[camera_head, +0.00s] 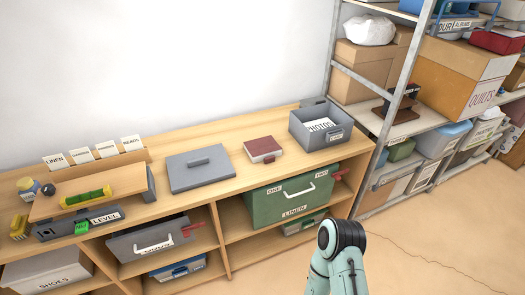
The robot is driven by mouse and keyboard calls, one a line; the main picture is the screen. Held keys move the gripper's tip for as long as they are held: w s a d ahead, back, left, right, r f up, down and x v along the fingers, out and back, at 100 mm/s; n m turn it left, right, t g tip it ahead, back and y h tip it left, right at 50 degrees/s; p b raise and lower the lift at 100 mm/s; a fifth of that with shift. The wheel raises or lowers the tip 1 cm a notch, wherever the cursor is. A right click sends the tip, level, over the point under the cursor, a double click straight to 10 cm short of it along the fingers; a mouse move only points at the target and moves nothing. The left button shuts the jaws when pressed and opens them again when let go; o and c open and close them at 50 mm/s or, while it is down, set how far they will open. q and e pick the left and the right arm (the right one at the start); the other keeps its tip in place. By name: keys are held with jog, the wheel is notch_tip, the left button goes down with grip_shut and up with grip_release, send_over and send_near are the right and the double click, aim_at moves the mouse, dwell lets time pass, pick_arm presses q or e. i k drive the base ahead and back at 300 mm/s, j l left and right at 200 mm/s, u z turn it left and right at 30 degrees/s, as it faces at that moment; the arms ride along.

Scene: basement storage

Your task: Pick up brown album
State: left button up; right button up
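A reddish-brown, book-like item (263,149) with pale sides lies flat on the top of the wooden shelf unit (226,192). It is the only thing here that looks like the brown album. A small reddish tab shows at its front edge. It sits between a grey lid and an open grey bin, touching neither. A bent pale teal part of my arm rises at the bottom edge, right of the middle. No gripper shows, so I see neither one near the album.
The grey lid (201,170) lies left of the album, and the grey bin (311,137) stands right of it. A yellow-green level (86,198) and label cards (94,150) are further left. A green case (281,203) sits below. Metal racking (398,84) stands right; floor is clear at lower right.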

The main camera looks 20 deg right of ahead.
aim_at(267, 149)
jog(key=z, duration=1.85)
jog(key=i, duration=0.5)
jog(key=i+u, duration=0.4)
jog(key=i+l+u, duration=0.1)
jog(key=i+u, duration=0.3)
